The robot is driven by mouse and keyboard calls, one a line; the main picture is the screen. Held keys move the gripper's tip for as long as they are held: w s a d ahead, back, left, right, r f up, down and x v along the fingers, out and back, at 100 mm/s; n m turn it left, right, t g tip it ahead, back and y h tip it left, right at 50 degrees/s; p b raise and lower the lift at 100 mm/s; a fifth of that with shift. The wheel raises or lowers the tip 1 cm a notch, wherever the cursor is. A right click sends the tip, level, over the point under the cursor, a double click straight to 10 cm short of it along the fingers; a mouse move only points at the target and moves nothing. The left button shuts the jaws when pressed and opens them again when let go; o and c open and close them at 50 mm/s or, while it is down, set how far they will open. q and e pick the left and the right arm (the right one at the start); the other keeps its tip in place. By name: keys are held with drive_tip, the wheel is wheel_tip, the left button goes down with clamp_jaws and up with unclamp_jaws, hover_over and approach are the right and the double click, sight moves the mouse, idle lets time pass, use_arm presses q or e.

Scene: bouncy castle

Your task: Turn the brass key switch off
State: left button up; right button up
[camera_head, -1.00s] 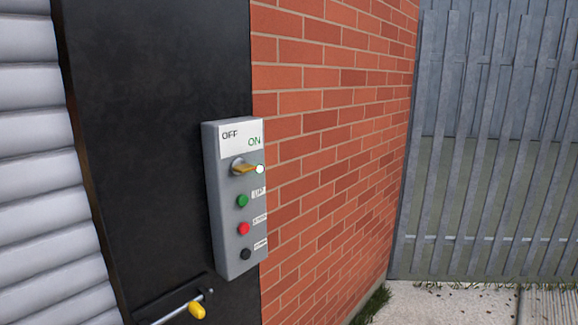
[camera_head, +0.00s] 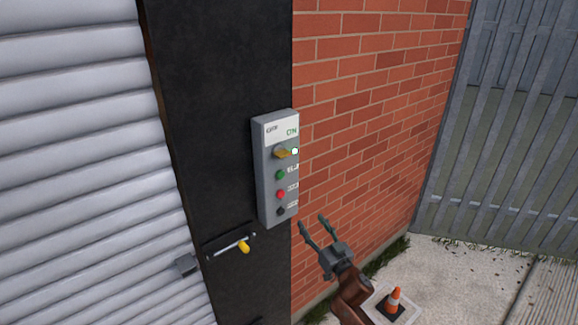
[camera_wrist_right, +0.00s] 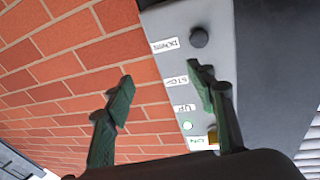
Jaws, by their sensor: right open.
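The brass key switch (camera_head: 282,154) sits near the top of a grey control box (camera_head: 264,178), under a label reading OFF at left and ON at right. Its handle points right, toward the ON side. My right gripper (camera_head: 313,222) is open and empty, below and right of the box in the head view. In the right wrist view, its open fingers (camera_wrist_right: 160,76) spread in front of the brick wall and the upside-down box (camera_wrist_right: 165,18). A small part of the brass key (camera_wrist_right: 213,137) shows there beside the right finger, which hides part of the box. My left gripper is not in view.
A bolt with a yellow knob (camera_head: 244,247) lies lower left, beside the roller shutter (camera_head: 80,150). The brick wall (camera_head: 370,120) is right of the box. A traffic cone (camera_head: 393,300) stands on the ground.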

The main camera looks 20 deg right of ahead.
sight(285, 157)
drive_tip(key=a+r+n+t+y+p, duration=0.1)
drive_tip(key=a+r+y+p, duration=0.15)
drive_tip(key=r, duration=0.85)
drive_tip(key=a+r+n+t+y+p, duration=0.1)
drive_tip(key=a+r+n+y, duration=0.15)
drive_tip(key=r, duration=0.75)
drive_tip(key=shift+m, duration=0.25)
drive_tip(key=x, duration=0.6)
drive_tip(key=shift+s+a+r, duration=0.25)
drive_tip(key=shift+r, duration=0.15)
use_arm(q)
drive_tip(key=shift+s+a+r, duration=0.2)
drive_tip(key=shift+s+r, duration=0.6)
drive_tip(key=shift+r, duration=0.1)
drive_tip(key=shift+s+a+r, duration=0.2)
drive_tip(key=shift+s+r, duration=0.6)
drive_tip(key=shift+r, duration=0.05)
use_arm(e)
drive_tip(key=shift+w+a+r, duration=0.2)
drive_tip(key=shift+w+a, duration=0.05)
drive_tip(key=shift+w, duration=0.35)
drive_tip(key=shift+c, duration=0.2)
drive_tip(key=c, duration=1.1)
